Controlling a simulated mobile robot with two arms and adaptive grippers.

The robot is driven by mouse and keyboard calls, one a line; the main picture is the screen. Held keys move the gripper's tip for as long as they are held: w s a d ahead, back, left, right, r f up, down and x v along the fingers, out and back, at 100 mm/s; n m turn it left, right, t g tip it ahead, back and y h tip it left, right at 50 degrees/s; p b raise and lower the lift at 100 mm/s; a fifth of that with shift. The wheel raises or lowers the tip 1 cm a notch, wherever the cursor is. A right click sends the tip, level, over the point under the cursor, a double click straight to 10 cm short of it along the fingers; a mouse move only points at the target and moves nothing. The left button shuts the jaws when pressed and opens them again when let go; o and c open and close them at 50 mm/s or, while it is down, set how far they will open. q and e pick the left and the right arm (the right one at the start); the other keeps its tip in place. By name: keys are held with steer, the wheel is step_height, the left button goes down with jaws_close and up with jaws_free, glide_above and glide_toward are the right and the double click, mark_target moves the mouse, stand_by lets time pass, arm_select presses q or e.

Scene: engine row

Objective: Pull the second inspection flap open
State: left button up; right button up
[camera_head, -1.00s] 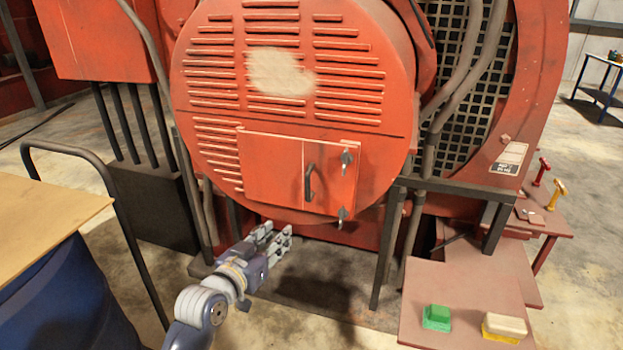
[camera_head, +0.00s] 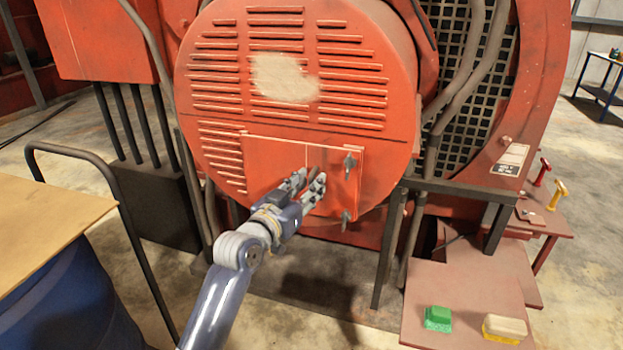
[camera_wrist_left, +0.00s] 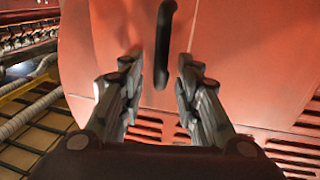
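The inspection flap (camera_head: 268,163) is a red rectangular panel low on the round louvred cover, and it lies shut against it. Its dark upright handle (camera_head: 313,170) is mostly hidden by my left gripper in the head view. My left gripper (camera_head: 309,177) is at the handle, its fingers apart. In the left wrist view the black handle (camera_wrist_left: 163,45) stands between the two open fingers (camera_wrist_left: 160,72), with a gap on each side. Two grey latches sit on the flap's right side, an upper one (camera_head: 349,165) and a lower one (camera_head: 345,217). My right gripper is not in view.
A wooden board (camera_head: 45,215) lies above a blue drum (camera_head: 70,300) at left, beside a dark rail. A green block (camera_head: 437,318) and a cream-and-yellow block (camera_head: 504,328) lie on a red-brown table (camera_head: 460,290) at right. Dark posts stand just right of the cover.

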arm_select(q)
steer(key=shift+x, duration=0.85)
jaws_close()
steer(key=shift+s, duration=0.1)
